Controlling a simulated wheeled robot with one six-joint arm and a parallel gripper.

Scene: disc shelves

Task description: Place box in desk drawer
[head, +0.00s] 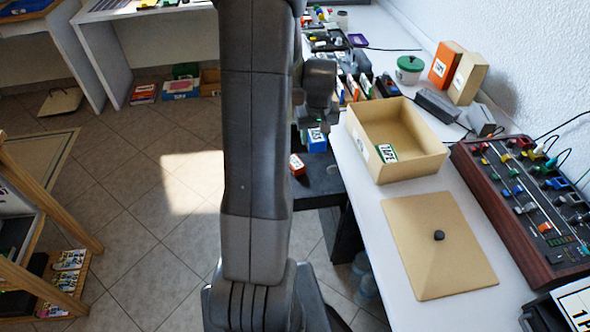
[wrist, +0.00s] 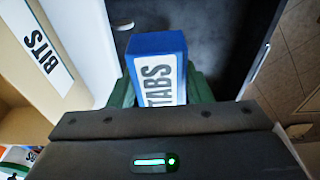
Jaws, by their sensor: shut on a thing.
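A blue box (head: 317,142) with a white label reading TABS in the wrist view (wrist: 158,58) is held in my gripper (wrist: 160,92). The green fingertips are shut on its two sides. The dark desk drawer (head: 318,185) is open at the desk's left side. The blue box shows over the drawer in the head view, and the dark drawer floor (wrist: 215,35) shows behind it in the wrist view. How high the box is above the floor is hard to tell. A small orange box (head: 297,164) shows at the drawer's left part. My arm hides part of the drawer.
An open cardboard box (head: 420,165) with a green TAPE box (head: 386,153) inside stands on the white desk (head: 375,235). Its BITS label (wrist: 48,54) is close in the wrist view. A knobbed lid (head: 438,262) and a mixer panel (head: 525,205) lie nearby.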

